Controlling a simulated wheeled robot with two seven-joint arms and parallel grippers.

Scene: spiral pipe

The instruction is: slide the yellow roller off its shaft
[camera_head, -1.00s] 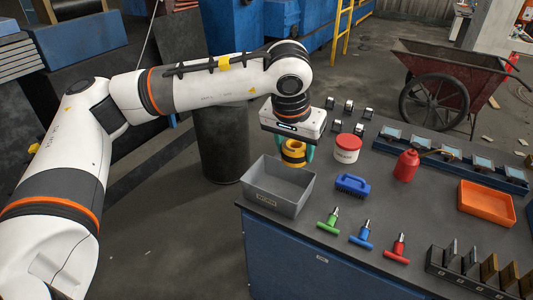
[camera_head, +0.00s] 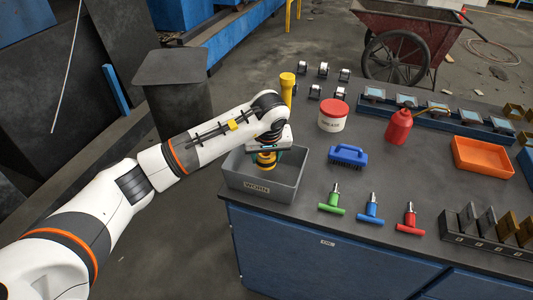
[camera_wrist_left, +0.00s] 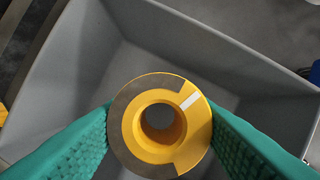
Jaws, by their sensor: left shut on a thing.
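A yellow roller with dark bands (camera_head: 266,161) is held in my left gripper (camera_head: 266,155). The gripper is low over the grey bin marked WORN (camera_head: 285,198), at the table's left corner. In the left wrist view the roller (camera_wrist_left: 134,118) is seen end-on between the teal fingers, its centre hole empty, with the grey bin (camera_wrist_left: 65,70) around and below it. I cannot tell whether the roller touches the bin's floor. A yellow upright post with a wider top (camera_head: 287,90) stands behind the arm, its lower part hidden. My right gripper is out of view.
Right of the bin are a blue brush (camera_head: 348,154), a white tub with a red lid (camera_head: 333,117) and a red oil can (camera_head: 398,128). Green, blue and red T-handle tools (camera_head: 371,209) lie in front. Several small black-and-white pieces (camera_head: 313,92) stand at the back.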

